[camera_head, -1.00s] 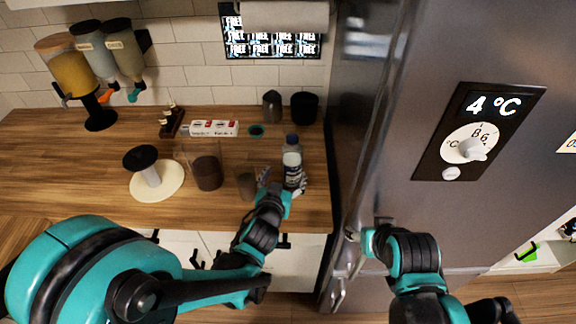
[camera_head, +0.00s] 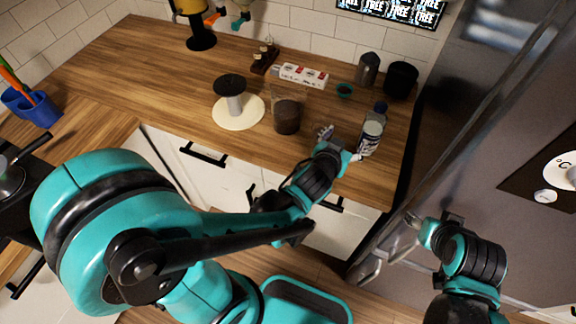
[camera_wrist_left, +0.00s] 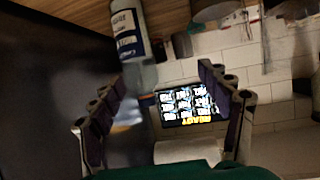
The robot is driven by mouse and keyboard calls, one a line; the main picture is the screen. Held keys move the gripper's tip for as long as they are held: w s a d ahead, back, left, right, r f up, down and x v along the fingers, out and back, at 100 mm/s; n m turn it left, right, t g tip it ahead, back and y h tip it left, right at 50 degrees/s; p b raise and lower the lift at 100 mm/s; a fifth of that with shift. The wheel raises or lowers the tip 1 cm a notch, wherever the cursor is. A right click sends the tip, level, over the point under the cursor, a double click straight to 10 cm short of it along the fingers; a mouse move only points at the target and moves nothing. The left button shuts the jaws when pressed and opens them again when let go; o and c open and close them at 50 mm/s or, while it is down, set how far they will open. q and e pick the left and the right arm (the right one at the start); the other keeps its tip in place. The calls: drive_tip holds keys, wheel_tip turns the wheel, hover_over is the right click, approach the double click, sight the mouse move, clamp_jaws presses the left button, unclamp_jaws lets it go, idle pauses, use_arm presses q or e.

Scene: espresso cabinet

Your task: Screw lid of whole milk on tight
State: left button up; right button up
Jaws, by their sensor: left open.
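My left gripper (camera_head: 340,145) is open and empty, close in front and left of the bottle. Its two fingers (camera_wrist_left: 165,112) are spread wide in the wrist view. My right gripper (camera_head: 430,222) is beside the fridge door, and its opening is unclear.
A dark-filled glass (camera_head: 287,118), a white disc stand (camera_head: 246,112), a carton (camera_head: 304,77) and dark canisters (camera_head: 400,80) are on the wooden counter (camera_head: 150,80). The fridge (camera_head: 470,140) stands close on the right. The counter's left part is clear.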

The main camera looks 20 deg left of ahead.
use_arm(q)
drive_tip(key=s+a+g, duration=0.3)
drive_tip(key=s+a, duration=0.2)
drive_tip(key=s, duration=0.3)
drive_tip(key=s+a+n+g+y, duration=0.1)
drive_tip(key=s+a+g, duration=0.2)
drive_tip(key=s+a, duration=0.3)
drive_tip(key=s+r, duration=0.1)
drive_tip(key=s, duration=0.1)
drive_tip(key=shift+s+a+n+y, duration=0.3)
wheel_tip(320, 180, down, 4)
drive_tip(key=b, duration=0.4)
drive_tip(key=shift+f, duration=0.2)
